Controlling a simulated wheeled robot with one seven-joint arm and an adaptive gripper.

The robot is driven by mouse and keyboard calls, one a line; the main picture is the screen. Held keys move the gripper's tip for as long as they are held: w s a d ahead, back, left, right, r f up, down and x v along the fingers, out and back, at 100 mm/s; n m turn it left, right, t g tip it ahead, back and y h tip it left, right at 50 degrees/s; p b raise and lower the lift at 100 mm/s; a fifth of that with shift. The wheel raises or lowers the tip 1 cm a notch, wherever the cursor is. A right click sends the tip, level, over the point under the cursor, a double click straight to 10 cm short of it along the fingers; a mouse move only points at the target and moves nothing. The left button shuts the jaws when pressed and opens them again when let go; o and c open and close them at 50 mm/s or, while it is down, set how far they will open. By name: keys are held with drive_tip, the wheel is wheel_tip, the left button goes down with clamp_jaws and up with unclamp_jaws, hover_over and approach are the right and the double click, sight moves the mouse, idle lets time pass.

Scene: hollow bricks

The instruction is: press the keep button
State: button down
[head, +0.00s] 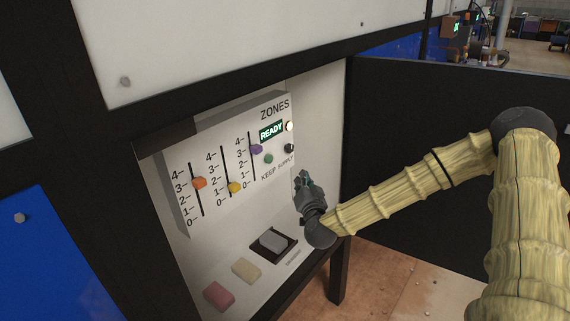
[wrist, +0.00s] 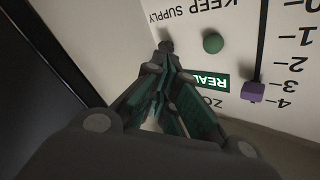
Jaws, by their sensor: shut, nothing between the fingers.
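The keep button is a round green button (head: 268,158) on the light panel (head: 222,190), above the word KEEP. It also shows in the wrist view (wrist: 213,43), where the panel appears upside down. A black knob (head: 289,148) sits to its right above SUPPLY. My gripper (head: 301,178) is shut and empty, in front of the panel and to the lower right of the button in the head view. In the wrist view its fingertips (wrist: 168,70) show to the left of the button and apart from it. The READY display (wrist: 210,82) is partly hidden by a finger there.
The panel also bears orange (head: 199,183), yellow (head: 234,187) and purple (head: 256,149) sliders and a pale lamp (head: 289,126). Below lie a red block (head: 218,296), a cream block (head: 246,270) and a grey block (head: 272,241) on a black holder. A dark wall stands right.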

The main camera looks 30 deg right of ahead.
sight(269, 159)
drive_tip(key=w+a+r+h+b, duration=0.1)
drive_tip(key=w+a+r+b, duration=0.1)
drive_tip(key=w, duration=0.6)
drive_tip(key=shift+w+a+r+m+h+b, duration=0.3)
drive_tip(key=shift+r+m+b, duration=0.1)
drive_tip(key=shift+r+b, duration=0.55)
drive_tip(key=shift+w+f, duration=0.1)
idle(1.4)
drive_tip(key=shift+w+a, duration=0.25)
drive_tip(key=shift+w, duration=0.15)
